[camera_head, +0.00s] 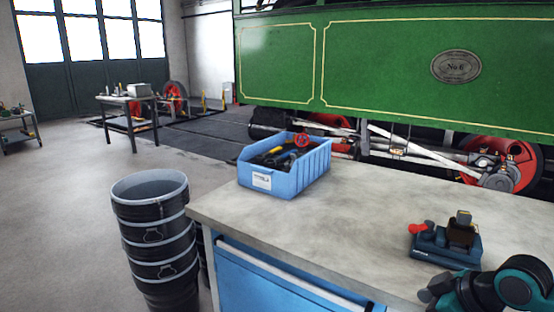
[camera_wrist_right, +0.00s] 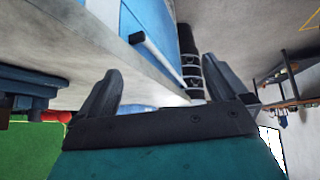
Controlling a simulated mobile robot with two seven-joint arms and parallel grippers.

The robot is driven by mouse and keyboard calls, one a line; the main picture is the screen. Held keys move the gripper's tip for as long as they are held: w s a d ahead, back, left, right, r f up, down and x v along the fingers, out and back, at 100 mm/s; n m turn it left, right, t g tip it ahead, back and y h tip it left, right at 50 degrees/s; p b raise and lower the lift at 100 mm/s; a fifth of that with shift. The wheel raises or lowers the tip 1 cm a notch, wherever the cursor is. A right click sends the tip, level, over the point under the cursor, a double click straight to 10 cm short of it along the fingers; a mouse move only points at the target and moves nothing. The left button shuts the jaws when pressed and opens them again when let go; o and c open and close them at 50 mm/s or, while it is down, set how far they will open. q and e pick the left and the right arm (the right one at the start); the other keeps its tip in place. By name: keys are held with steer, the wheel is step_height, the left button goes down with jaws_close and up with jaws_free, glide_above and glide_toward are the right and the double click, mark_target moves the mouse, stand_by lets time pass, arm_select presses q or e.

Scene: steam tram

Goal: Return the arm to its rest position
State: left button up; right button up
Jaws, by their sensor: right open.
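My right arm (camera_head: 505,288) shows as a teal and dark grey part at the bottom right of the head view, beside the workbench's right end. My right gripper (camera_wrist_right: 162,66) shows in the wrist view with its two dark fingers spread wide apart. Nothing is between the fingers. They are near the bench edge, with the blue cabinet front beyond. My left gripper is not in view.
A workbench (camera_head: 370,215) carries a blue bin (camera_head: 285,182) of tools and a small blue device with a red knob (camera_head: 447,243), close to my right arm. Stacked black buckets (camera_head: 155,235) stand left of the bench. A green tram (camera_head: 390,60) stands behind.

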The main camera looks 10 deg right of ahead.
steer(key=s+a+f+m+t, duration=0.1)
steer(key=s+a+f+m, duration=0.15)
steer(key=f, duration=0.35)
steer(key=s+a+f+m+t, duration=0.1)
steer(key=a+f, duration=0.2)
steer(key=f, duration=0.3)
steer(key=s+a+f+m+t+h+p, duration=0.1)
steer(key=s+a+f+t+h, duration=0.1)
steer(key=s+a+f, duration=0.2)
steer(key=s+a, duration=0.3)
steer(key=s, duration=0.2)
steer(key=shift+a+f+t+p, duration=0.3)
steer(key=shift+a+f, duration=0.05)
